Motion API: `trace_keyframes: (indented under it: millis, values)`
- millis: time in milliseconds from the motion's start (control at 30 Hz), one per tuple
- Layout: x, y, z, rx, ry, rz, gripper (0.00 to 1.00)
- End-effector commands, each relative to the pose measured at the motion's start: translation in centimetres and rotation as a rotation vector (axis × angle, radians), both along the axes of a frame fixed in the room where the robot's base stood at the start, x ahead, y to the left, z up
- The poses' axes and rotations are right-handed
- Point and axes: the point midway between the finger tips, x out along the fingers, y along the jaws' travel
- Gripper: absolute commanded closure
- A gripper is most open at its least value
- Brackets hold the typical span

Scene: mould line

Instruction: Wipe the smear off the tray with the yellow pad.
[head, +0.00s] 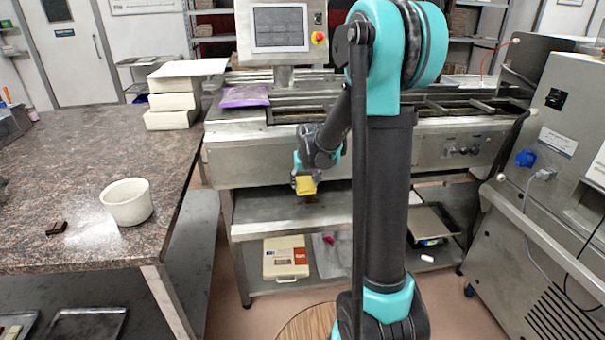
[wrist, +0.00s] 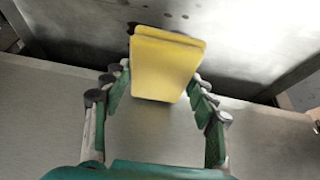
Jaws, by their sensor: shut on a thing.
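My gripper (head: 304,181) is shut on the yellow pad (head: 306,187), in front of the steel machine. In the wrist view the pad (wrist: 166,65) sits between the fingertips of my gripper (wrist: 160,88), above a plain grey surface. The pad looks clear of that surface, but the gap is hard to judge. Metal trays (head: 88,324) show at the lower left, under the granite counter, cut off by the frame edge. I cannot make out a smear on any tray.
The granite counter (head: 75,180) holds a white bowl (head: 127,202), small dark brown pieces (head: 57,228) and stacked white blocks (head: 172,102). A steel shelf (head: 270,215) lies below the machine (head: 250,150). A purple bag (head: 245,95) rests on top. A steel cabinet (head: 555,150) stands right.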

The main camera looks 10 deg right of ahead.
Motion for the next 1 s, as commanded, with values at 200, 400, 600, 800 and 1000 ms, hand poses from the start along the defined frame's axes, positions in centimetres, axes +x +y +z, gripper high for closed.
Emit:
trace_keyframes:
  millis: [200,400,600,800,1000]
  values:
    - [0.0,0.0,-0.4,0.000,0.000,0.000,0.89]
    - [0.1,0.0,-2.1,0.000,0.000,0.000,0.89]
    - [0.0,0.0,-4.1,0.000,0.000,0.000,0.89]
    - [0.0,0.0,-5.5,0.000,0.000,0.000,0.89]
    - [0.0,0.0,-6.0,0.000,0.000,0.000,0.89]
